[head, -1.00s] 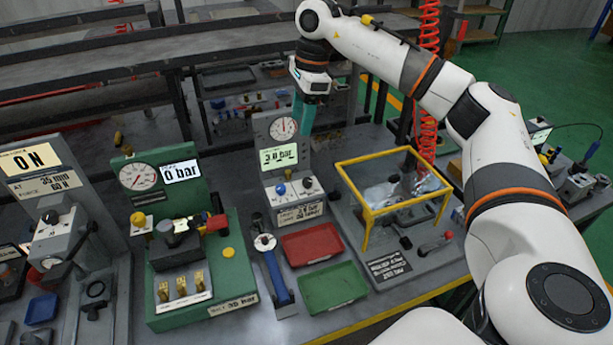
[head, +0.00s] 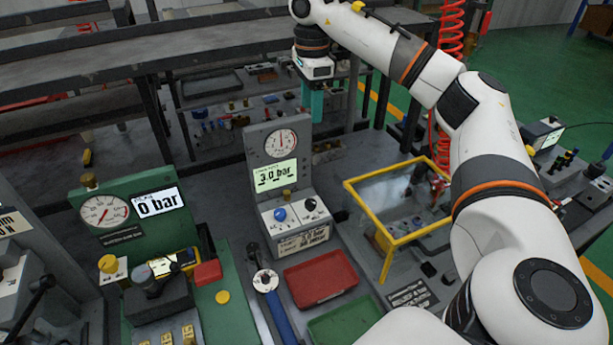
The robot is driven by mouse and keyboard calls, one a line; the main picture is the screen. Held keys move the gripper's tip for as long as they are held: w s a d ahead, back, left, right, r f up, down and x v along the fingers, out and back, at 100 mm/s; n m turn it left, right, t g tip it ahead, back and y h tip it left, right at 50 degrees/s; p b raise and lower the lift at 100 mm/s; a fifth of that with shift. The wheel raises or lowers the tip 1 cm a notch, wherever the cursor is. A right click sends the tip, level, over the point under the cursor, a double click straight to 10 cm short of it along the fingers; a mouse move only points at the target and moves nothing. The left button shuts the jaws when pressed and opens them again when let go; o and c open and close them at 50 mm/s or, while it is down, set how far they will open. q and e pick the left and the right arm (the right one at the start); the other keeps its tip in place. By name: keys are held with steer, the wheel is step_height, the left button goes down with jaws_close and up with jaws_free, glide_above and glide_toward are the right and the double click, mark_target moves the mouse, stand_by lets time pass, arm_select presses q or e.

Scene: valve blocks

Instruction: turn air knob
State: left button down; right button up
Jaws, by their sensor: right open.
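A grey panel block (head: 262,150) stands mid-table with a round dial gauge (head: 281,144) and a lit display (head: 275,174) reading 3.0 bar. On its sloped lower face are a blue knob (head: 280,214) at left and a black knob (head: 310,204) at right. Which of them is the air knob I cannot tell from its label. My right gripper (head: 312,108), with teal fingers, points down behind and right of the gauge panel, apart from both knobs. It is open, with nothing visible in it. My left gripper is not in view.
A green block (head: 225,312) with a 0 bar display (head: 157,202) stands left. A red tray (head: 320,279), a green tray (head: 345,320) and a blue-handled tool (head: 277,315) lie in front. A yellow-framed clear box (head: 400,200) stands right, beside my right arm.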

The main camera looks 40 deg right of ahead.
steer(key=b, duration=0.4)
glide_above(310, 202)
step_height(310, 202, down, 5)
step_height(310, 202, down, 23)
steer(key=b, duration=1.1)
steer(key=shift+f, duration=0.1)
steer(key=shift+c, duration=0.3)
steer(key=c, duration=0.9)
